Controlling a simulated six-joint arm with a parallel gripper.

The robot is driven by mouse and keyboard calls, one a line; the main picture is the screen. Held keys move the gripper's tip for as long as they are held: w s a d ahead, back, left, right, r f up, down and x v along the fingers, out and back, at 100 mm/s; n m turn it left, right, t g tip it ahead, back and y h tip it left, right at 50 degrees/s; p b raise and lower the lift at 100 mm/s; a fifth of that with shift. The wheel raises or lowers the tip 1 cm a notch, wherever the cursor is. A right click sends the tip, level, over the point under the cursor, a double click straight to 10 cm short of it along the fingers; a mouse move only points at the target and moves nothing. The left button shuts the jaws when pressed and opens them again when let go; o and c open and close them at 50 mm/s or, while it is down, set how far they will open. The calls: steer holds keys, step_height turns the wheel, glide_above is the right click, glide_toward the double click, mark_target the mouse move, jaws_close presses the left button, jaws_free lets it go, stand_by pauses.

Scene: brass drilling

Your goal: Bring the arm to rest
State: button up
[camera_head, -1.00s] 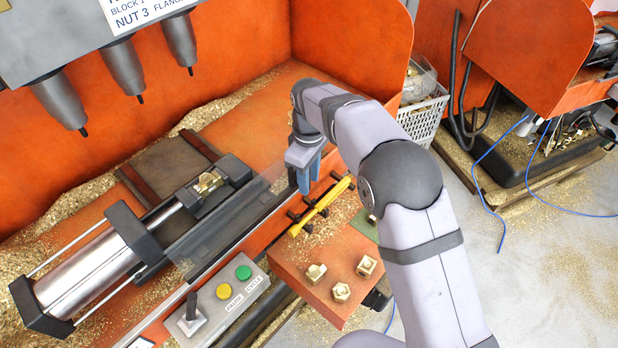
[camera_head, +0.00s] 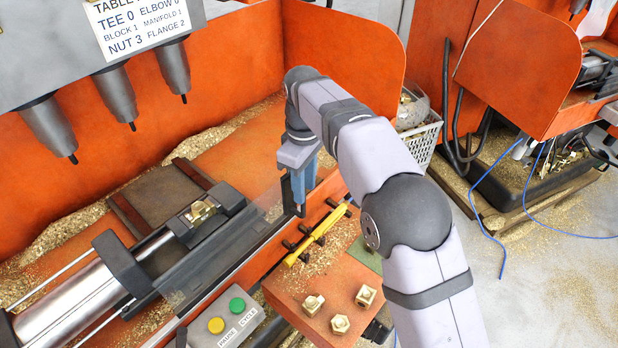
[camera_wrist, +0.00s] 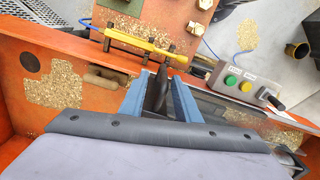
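My gripper (camera_head: 302,192) points down at the right end of the clear guard (camera_head: 215,262), above the orange bed's front edge. Its two blue fingers stand apart in the wrist view (camera_wrist: 160,98). A dark upright handle (camera_wrist: 158,92) shows between them there; I cannot tell whether the fingers touch it. In the head view, this dark post (camera_head: 298,190) stands close against the fingers. My arm reaches in from the lower right, bent at the elbow.
A vise holding a brass part (camera_head: 200,212) lies left of my gripper. A yellow tool (camera_head: 317,235) rests on dark pegs just below it. Several brass fittings (camera_head: 340,324) sit on the orange shelf. Drill spindles (camera_head: 118,95) hang at upper left. A button box (camera_head: 226,325) is in front.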

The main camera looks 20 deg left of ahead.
steer(key=shift+s+d+r, duration=0.1)
steer(key=shift+d, duration=0.05)
steer(key=s+d+f+m+b, duration=0.2)
steer(key=d+m, duration=0.7)
steer(key=d, duration=1.4)
steer(key=s+d+f+m, duration=0.3)
steer(key=s+d+f, duration=0.1)
steer(key=s+d, duration=0.2)
steer(key=s+d+f+m, duration=0.4)
steer(key=s+d, duration=0.3)
steer(key=s, duration=0.2)
